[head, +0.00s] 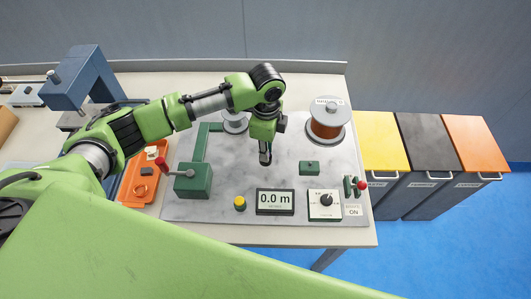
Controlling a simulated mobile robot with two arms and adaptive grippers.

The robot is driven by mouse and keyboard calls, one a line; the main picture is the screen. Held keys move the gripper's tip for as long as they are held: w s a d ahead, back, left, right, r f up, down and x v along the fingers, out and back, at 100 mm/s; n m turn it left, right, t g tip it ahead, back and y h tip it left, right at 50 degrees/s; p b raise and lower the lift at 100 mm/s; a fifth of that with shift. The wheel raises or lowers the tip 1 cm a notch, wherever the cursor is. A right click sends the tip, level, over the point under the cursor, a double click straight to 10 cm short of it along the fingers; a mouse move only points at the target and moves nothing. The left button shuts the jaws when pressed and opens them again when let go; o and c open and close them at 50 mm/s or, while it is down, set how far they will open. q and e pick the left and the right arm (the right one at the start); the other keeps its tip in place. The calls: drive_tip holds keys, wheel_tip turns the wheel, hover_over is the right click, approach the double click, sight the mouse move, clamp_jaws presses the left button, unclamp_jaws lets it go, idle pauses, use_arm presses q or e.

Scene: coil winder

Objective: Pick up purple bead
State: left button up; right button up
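I cannot make out a purple bead in the head view. My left gripper (265,157) points down over the grey board (235,208), right of the green bracket. Its fingers look close together, but they are too small to tell whether they are open, shut or holding something. My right gripper is not in view. Part of the bench on the left and at the front is hidden behind my own green parts.
An orange tray (128,197) with small dark parts lies left of the board. Lidded bins (385,142) stand right of the bench.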

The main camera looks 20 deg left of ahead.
use_arm(q)
drive_tip(key=shift+r, duration=0.1)
drive_tip(key=shift+r, duration=0.2)
drive_tip(key=shift+w+r+b, duration=0.1)
drive_tip(key=shift+r+b, duration=0.55)
drive_tip(key=shift+r, duration=0.3)
drive_tip(key=s+d+r+b, duration=0.1)
drive_tip(key=s+d+r, duration=0.8)
drive_tip(key=s+r, duration=0.1)
drive_tip(key=shift+s+d+r+b, duration=0.25)
drive_tip(key=shift+r+b, duration=0.05)
drive_tip(key=shift+b, duration=0.05)
